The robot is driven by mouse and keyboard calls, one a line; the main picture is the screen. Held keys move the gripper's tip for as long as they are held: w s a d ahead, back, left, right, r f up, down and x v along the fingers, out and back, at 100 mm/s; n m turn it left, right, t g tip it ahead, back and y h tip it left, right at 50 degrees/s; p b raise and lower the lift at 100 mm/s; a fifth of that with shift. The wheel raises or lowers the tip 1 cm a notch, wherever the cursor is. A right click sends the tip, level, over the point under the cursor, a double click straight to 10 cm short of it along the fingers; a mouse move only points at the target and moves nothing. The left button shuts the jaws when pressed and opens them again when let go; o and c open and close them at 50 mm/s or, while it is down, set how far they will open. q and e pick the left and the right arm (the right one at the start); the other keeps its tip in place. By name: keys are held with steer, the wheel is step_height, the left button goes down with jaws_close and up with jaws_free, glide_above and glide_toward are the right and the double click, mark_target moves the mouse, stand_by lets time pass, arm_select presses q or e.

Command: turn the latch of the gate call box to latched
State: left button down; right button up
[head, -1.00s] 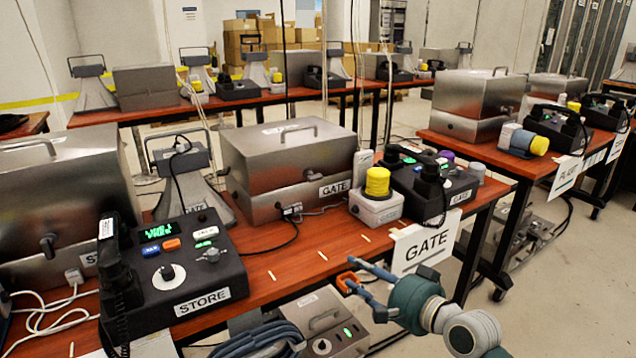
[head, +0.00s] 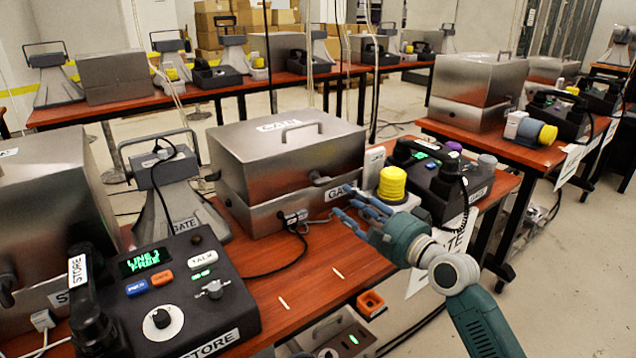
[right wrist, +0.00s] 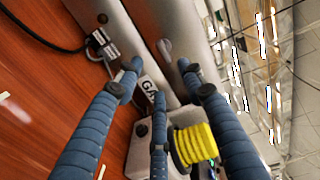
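The gate call box (head: 275,160) is a brushed steel box with a lid handle, labelled GATE, on the wooden table. Its latch (head: 318,180) is a small dark lever on the front near the lid seam. The latch also shows in the right wrist view (right wrist: 165,50), beyond the fingertips. My right gripper (head: 352,207) is open and empty, in front of the box's right end, below and right of the latch. In the right wrist view its blue fingers (right wrist: 158,82) are spread, apart from the latch. My left gripper is not in view.
A yellow-topped beacon (head: 392,185) stands close beside my right gripper; it also shows in the right wrist view (right wrist: 192,145). The GATE phone (head: 440,185) is behind it. A cable plug (head: 293,218) sits on the box front. The STORE phone (head: 180,290) is at front left.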

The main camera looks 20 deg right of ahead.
mark_target(325, 185)
steer(key=shift+b+x, duration=0.75)
steer(key=shift+x, duration=4.1)
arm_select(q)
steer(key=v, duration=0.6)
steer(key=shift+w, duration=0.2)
arm_select(e)
jaws_close()
